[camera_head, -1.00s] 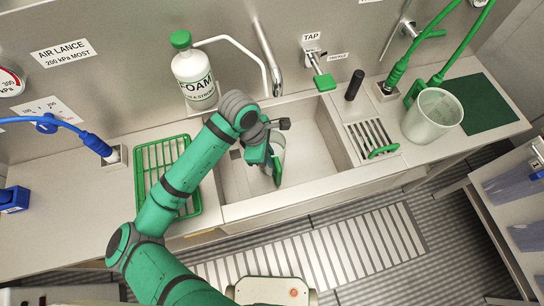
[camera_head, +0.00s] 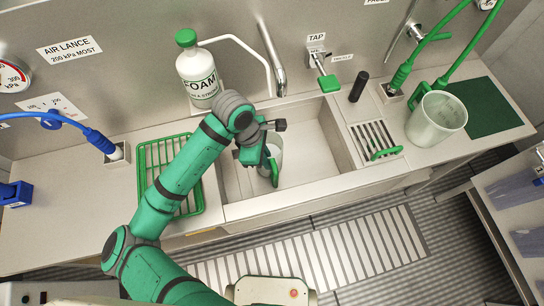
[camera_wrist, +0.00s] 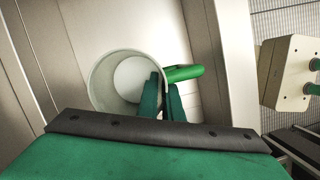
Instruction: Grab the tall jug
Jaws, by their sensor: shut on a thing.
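A whitish, open-topped jug with a green handle (camera_wrist: 184,73) stands in the sink (camera_head: 310,145). In the wrist view I look down into the jug (camera_wrist: 104,82), and its round floor shows. In the head view my arm partly hides this jug (camera_head: 277,147). My gripper (camera_wrist: 161,80) is shut on the jug at its handle side. One finger overlaps the rim and the other is beside the handle. I cannot tell whether the wall or the handle is between them. In the head view my gripper (camera_head: 264,160) is low over the sink.
Another pale jug (camera_head: 436,118) stands on the right worktop, near a green mat (camera_head: 487,107). A foam bottle (camera_head: 197,75) and bent pipe stand behind the sink. A green rack (camera_head: 165,160) lies left of it. A tap (camera_head: 327,80) and black-handled post (camera_head: 358,86) are behind right.

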